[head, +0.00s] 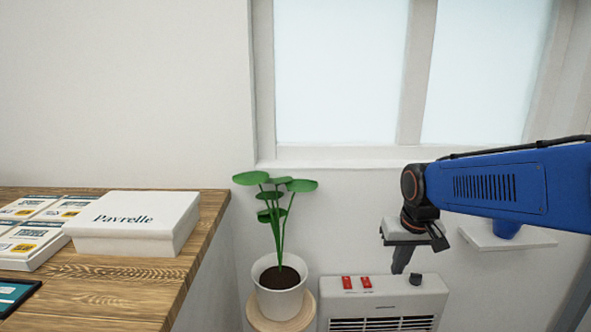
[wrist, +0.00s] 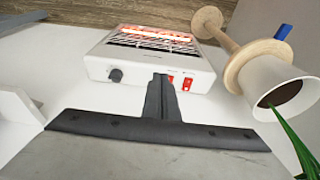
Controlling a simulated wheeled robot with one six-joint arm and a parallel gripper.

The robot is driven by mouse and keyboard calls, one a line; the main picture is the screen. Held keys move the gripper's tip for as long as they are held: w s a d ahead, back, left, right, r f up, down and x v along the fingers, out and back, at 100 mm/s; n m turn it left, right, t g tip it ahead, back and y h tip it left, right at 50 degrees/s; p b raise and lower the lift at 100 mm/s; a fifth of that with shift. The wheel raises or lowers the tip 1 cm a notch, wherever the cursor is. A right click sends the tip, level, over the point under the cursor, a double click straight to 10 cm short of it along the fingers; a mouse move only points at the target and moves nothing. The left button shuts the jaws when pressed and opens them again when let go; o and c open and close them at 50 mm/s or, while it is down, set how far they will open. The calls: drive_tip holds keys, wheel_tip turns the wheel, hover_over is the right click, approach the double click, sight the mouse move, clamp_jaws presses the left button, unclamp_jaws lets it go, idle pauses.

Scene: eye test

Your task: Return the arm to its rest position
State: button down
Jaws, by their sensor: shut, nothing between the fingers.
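My gripper (head: 398,270) is at the end of my blue arm, pointing down just above the white heater (head: 383,304) in the head view. In the wrist view, the fingers of my gripper (wrist: 160,78) are shut together with nothing between them. The heater also shows in the wrist view (wrist: 145,72), with a glowing orange element, a dark knob (wrist: 116,74) and two red switches (wrist: 187,84). The fingertips overlap the heater's edge beside the switches in that view. I cannot tell whether they touch it.
A potted plant (head: 279,299) stands on a round wooden stand (head: 304,316) left of the heater. A wooden table (head: 115,294) with a white "Pavrelle" box (head: 132,224) is at left. A white wall ledge (head: 490,240) sits behind my arm, below the window (head: 337,70).

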drive_tip(key=s+d+t, duration=0.2)
drive_tip(key=s+d, duration=0.1)
drive_tip(key=s, duration=1.7)
drive_tip(key=shift+s+d+f, duration=0.15)
drive_tip(key=shift+s+f, duration=0.2)
drive_tip(key=shift+f, duration=0.1)
